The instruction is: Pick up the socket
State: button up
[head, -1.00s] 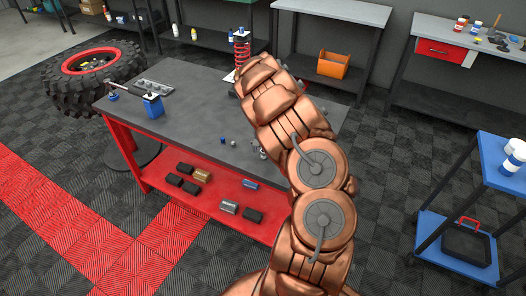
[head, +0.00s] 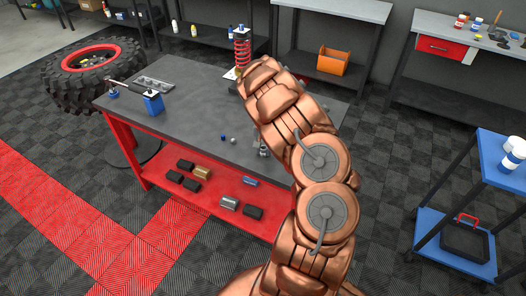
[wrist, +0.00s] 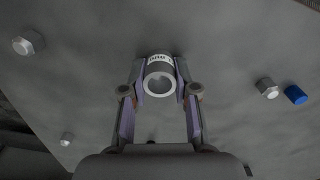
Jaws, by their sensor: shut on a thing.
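The socket (wrist: 160,76) is a short silver-grey ring-shaped cylinder with markings on its upper side and an open round bore facing the wrist camera. My gripper (wrist: 160,84) is shut on it, with a finger pad pressed against its left and right sides. The grey tabletop lies behind it in the wrist view; I cannot tell whether the socket touches it.
On the tabletop in the wrist view are a hex bolt (wrist: 28,43), another bolt (wrist: 266,87), a small nut-like piece (wrist: 67,139) and a blue cylinder (wrist: 296,94). In the head view, a red spring (head: 242,50) stands at the bench's back and a blue block (head: 153,104) at its left.

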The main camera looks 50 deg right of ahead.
aim_at(264, 147)
grip_shut()
jog(key=shift+r+b, duration=0.45)
jog(key=shift+r, duration=0.1)
notch_tip(264, 147, up, 2)
jog(key=shift+a+r+b, duration=0.1)
jog(key=shift+b, duration=0.65)
jog(key=w+a+r+b, duration=0.1)
jog(key=a+b, duration=0.3)
jog(key=a, duration=1.2)
jog(key=shift+w+r, duration=0.25)
jog(key=shift+r, duration=0.1)
